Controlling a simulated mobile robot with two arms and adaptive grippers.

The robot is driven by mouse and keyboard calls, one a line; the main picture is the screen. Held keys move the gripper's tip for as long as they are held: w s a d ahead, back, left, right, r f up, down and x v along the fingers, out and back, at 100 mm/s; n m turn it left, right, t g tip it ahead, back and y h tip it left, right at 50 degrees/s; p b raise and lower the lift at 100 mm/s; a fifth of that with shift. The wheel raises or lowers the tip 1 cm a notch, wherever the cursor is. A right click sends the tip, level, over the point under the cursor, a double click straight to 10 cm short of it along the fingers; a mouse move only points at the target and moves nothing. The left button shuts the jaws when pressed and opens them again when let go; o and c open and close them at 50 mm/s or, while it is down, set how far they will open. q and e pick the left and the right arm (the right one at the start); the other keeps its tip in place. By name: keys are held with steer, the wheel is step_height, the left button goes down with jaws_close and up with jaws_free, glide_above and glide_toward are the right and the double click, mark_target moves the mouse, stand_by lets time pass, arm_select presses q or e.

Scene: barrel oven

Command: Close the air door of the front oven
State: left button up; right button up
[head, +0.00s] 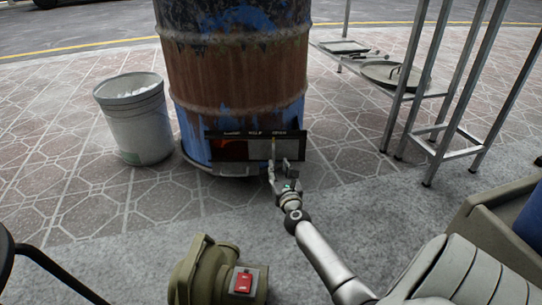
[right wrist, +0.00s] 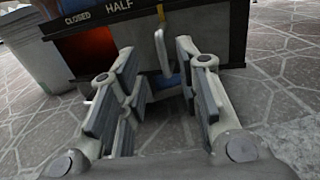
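The front oven is a rusty blue barrel (head: 238,70). Its air opening (head: 229,149) glows red at the left of a dark frame low on the barrel. The grey sliding air door (head: 288,149) covers the frame's right part. In the right wrist view the glowing opening (right wrist: 88,52) lies below the label CLOSED, with HALF to its right. The door's upright handle (right wrist: 162,52) stands between the fingers of my right gripper (right wrist: 156,62), which is open, with gaps on both sides. My right gripper (head: 284,169) is in front of the door. My left gripper is out of view.
A grey bucket (head: 136,119) stands left of the barrel. A metal rack (head: 415,92) with a pan lid stands to the right. A green blower (head: 212,276) with a red switch is in the foreground.

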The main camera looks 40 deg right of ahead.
mark_target(274, 155)
steer(key=b+x, duration=0.3)
steer(key=x, duration=0.4)
steer(key=shift+w+d+f, duration=0.15)
steer(key=shift+b+x, duration=0.35)
steer(key=shift+x, duration=0.45)
jaws_close()
